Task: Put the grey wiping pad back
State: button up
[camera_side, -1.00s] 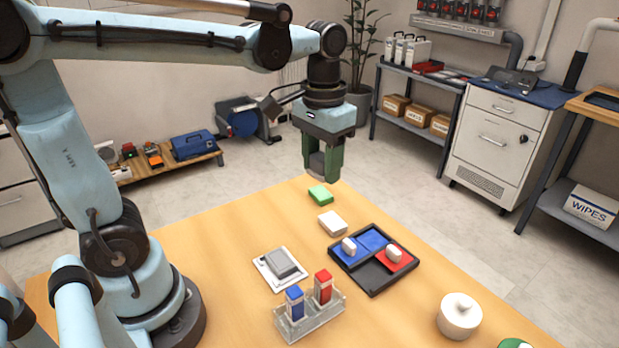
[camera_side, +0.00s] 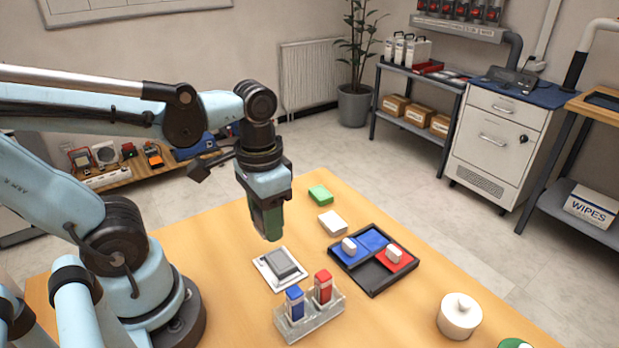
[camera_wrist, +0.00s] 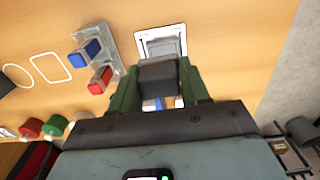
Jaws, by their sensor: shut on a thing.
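My gripper (camera_side: 268,224) is in the air over the table, a little behind and left of a white square plate (camera_side: 265,271) with a raised grey block (camera_side: 285,262) on it. In the wrist view my green fingers (camera_wrist: 155,90) are shut on a dark grey block, which looks like the grey wiping pad (camera_wrist: 158,76). It is mostly hidden by the fingers in the side view. In the wrist view the plate (camera_wrist: 181,32) shows just beyond the held pad.
A clear rack (camera_side: 313,323) with a blue and a red bottle stands in front of the plate. A black tray (camera_side: 373,287) with blue and red sections lies to the right.

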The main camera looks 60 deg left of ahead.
dwell(0.3)
send_over(249, 236)
notch_tip(249, 236, down, 7)
jog(key=shift+f, duration=1.85)
jog(key=shift+f, duration=0.55)
jog(key=o, duration=1.1)
jog(key=shift+c, duration=0.2)
jog(key=shift+o, duration=0.2)
notch_tip(249, 236, up, 13)
jog(key=shift+a+f, duration=0.2)
jog(key=w+d+r+t, duration=0.1)
jog(key=w+d+t, duration=0.6)
jog(key=d, duration=0.4)
jog(key=shift+d+r, duration=0.25)
jog(key=shift+r, duration=0.15)
